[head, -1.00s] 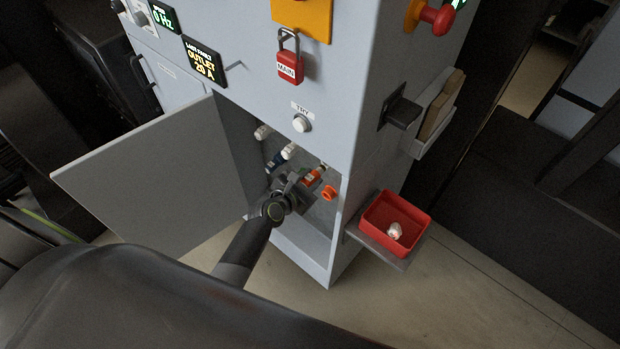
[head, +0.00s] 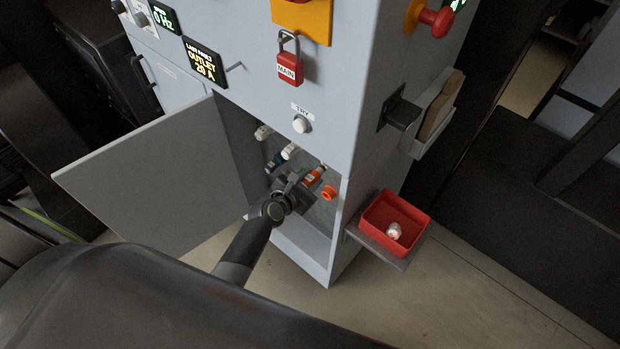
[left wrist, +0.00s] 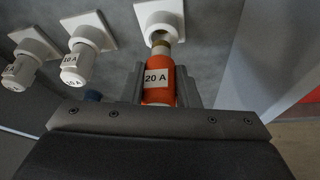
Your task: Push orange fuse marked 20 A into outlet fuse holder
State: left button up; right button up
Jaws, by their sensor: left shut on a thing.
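The orange fuse (left wrist: 160,90) has a 20 A label and a brass-coloured tip. My left gripper (left wrist: 160,88) is shut on it; in the head view the gripper (head: 302,182) is inside the open cabinet, with the orange fuse (head: 315,175) in its fingers. In the left wrist view the fuse points at the rightmost white holder (left wrist: 160,18), its tip at the mouth of the holder. I cannot tell how deep the tip sits. A display (head: 204,64) reads OUTLET 20 A. My right gripper is not in view.
Two white fuse parts (left wrist: 75,68) (left wrist: 20,70) sit in holders to the left. An orange cap (head: 329,193) is right of the gripper. The open door (head: 155,165) stands at left. A red tray (head: 385,245) holding a small pale part (head: 394,231) is outside at right.

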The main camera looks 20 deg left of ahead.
aim_at(316, 173)
pick_arm(q)
jog(key=shift+w+d, duration=0.25)
jog(key=shift+w, duration=0.4)
jog(key=shift+w+d, duration=0.2)
jog(key=shift+w, duration=0.4)
jog(key=shift+w+d, duration=0.25)
jog(key=shift+w, duration=0.4)
jog(key=o, duration=1.1)
jog(key=shift+c, duration=0.2)
jog(key=shift+s+a+r+p, duration=0.2)
jog(key=shift+s+p, duration=0.1)
jog(key=shift+s, duration=0.1)
jog(key=v, duration=1.6)
jog(key=shift+s+p, duration=0.25)
jog(key=shift+p, duration=0.2)
